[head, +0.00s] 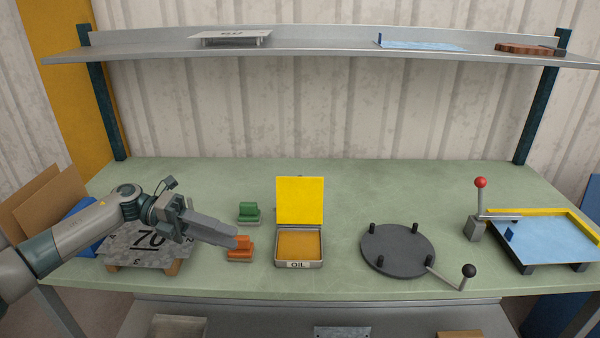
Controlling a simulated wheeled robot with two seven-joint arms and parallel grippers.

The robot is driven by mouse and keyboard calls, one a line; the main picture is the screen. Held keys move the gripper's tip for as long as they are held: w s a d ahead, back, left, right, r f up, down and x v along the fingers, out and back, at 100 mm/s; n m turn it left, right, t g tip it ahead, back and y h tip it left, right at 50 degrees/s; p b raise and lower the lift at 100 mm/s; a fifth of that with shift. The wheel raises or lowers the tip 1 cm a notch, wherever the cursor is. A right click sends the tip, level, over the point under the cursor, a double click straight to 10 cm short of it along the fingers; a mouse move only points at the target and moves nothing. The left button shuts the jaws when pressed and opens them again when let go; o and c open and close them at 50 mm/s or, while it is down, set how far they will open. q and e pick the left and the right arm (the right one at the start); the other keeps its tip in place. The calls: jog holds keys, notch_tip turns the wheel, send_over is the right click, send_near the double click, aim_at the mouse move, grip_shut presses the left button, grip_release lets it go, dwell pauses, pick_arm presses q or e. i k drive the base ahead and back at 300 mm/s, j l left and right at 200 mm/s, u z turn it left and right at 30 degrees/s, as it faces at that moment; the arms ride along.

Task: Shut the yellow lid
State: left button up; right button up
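The yellow lid (300,201) stands upright, open, at the back edge of a small metal box (299,264) marked OIL. The box sits on the green bench and has an orange-brown filling. My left gripper (236,240) is to the left of the box, above the bench and apart from the lid, pointing right. Its fingers look close together, but I cannot tell whether they are shut. The tip overlaps an orange block in the picture. My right gripper is not in view.
Green (249,212) and orange (240,248) blocks stand left of the box. A plate marked 70 (140,243) lies under my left arm. A dark round turntable (397,249) with pegs and a crank is right. A red-knobbed lever (479,208) and blue sheet (543,238) are farther right.

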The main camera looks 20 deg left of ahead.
aim_at(299, 199)
jog(key=i+j, duration=0.2)
jog(key=i, duration=0.3)
jog(key=i+j, duration=0.25)
jog(key=i, duration=0.25)
